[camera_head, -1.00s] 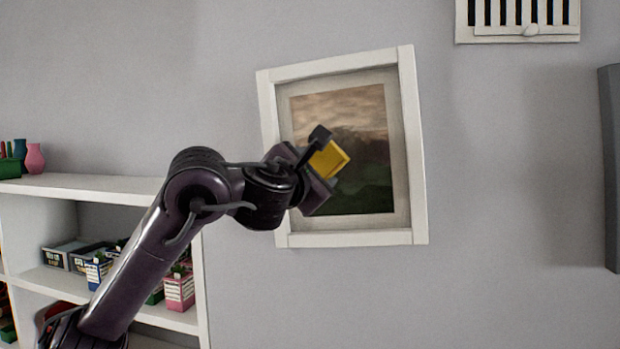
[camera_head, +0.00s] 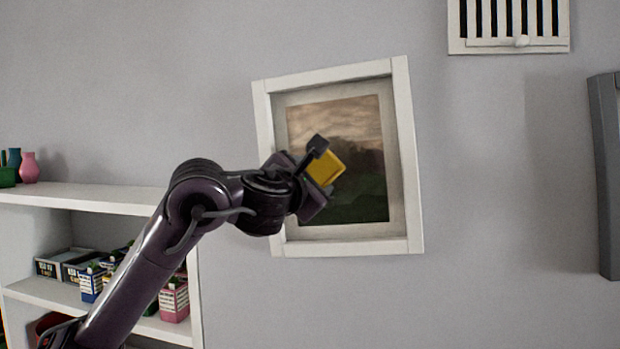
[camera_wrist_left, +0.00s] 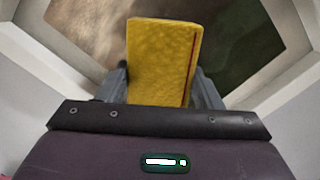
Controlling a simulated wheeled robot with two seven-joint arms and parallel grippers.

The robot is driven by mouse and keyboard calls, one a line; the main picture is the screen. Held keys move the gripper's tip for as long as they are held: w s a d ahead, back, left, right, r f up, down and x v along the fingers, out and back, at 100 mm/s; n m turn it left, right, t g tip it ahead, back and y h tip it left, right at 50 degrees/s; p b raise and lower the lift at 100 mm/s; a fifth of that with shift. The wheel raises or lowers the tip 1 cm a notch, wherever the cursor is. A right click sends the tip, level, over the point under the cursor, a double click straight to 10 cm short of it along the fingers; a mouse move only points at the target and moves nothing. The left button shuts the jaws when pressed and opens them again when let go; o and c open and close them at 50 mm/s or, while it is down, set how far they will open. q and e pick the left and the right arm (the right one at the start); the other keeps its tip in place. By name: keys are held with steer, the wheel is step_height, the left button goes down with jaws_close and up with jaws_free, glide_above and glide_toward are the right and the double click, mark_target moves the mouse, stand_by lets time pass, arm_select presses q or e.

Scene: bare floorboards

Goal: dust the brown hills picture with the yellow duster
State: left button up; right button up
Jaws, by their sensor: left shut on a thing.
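The brown hills picture (camera_head: 350,120) hangs on the grey wall in a white frame, a little tilted in the head view. My left gripper (camera_head: 317,168) is in front of its lower middle, shut on the yellow duster (camera_head: 328,167). In the left wrist view the duster (camera_wrist_left: 160,60) stands up between the fingers, with the brown and green picture (camera_wrist_left: 85,25) behind it. I cannot tell whether the duster touches the picture. The gripper and duster hide part of the picture. My right gripper is not in view.
A white shelf unit (camera_head: 100,198) stands at the left, with vases (camera_head: 29,167) on top and small boxes (camera_head: 174,300) inside. A white vent (camera_head: 508,45) is high on the wall at the right. A grey panel (camera_head: 606,175) is at the right edge. The wall between is bare.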

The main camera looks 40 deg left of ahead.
arm_select(q)
steer(key=shift+w+a, duration=0.2)
steer(key=shift+w, duration=0.2)
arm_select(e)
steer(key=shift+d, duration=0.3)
arm_select(q)
steer(key=shift+w+a, duration=0.25)
steer(key=shift+w, duration=0.1)
